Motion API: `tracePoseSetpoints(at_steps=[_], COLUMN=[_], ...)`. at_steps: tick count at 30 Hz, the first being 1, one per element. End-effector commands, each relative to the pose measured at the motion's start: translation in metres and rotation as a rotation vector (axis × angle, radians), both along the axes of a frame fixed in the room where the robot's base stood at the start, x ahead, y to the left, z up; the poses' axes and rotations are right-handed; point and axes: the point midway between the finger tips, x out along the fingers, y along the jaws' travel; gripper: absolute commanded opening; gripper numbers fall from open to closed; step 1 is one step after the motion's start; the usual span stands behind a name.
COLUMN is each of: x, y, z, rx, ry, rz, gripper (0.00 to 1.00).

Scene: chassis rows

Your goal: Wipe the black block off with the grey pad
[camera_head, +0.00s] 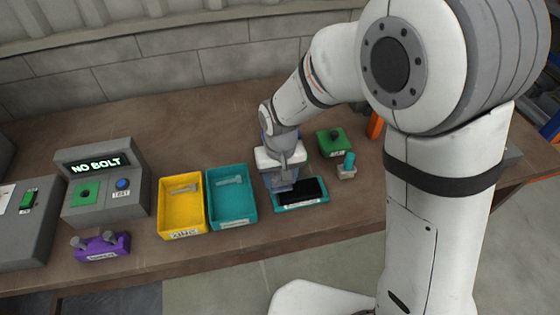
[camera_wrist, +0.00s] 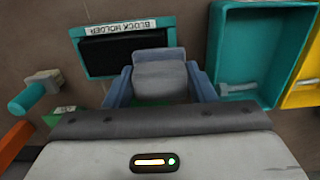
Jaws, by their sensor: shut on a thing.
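The black block (camera_head: 301,188) lies flat in a teal tray (camera_head: 284,208). The wrist view shows the block (camera_wrist: 108,53) in the same tray (camera_wrist: 76,48), which is labelled BLOCK HOLDER. My gripper (camera_head: 283,182) is over the left part of this tray. In the wrist view its blue-grey fingers (camera_wrist: 163,88) are shut on the grey pad (camera_wrist: 160,78). The pad's far edge overlaps the block's near right part in that view. I cannot tell whether the pad touches the block. My fingers and wrist hide the block's left end in the head view.
A teal bin (camera_head: 247,215) and a yellow bin (camera_head: 183,234), each with a bolt, stand left of the tray. A grey NO BOLT machine (camera_head: 131,195) and purple holder (camera_head: 101,247) are farther left.

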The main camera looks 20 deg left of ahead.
Motion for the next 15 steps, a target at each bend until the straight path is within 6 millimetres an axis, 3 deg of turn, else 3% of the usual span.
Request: tracePoseSetpoints(at_steps=[15], x=[0.003], y=[-0.003], z=[0.045], rx=[0.0], ry=[-0.001], rz=[-0.011], gripper=[0.29])
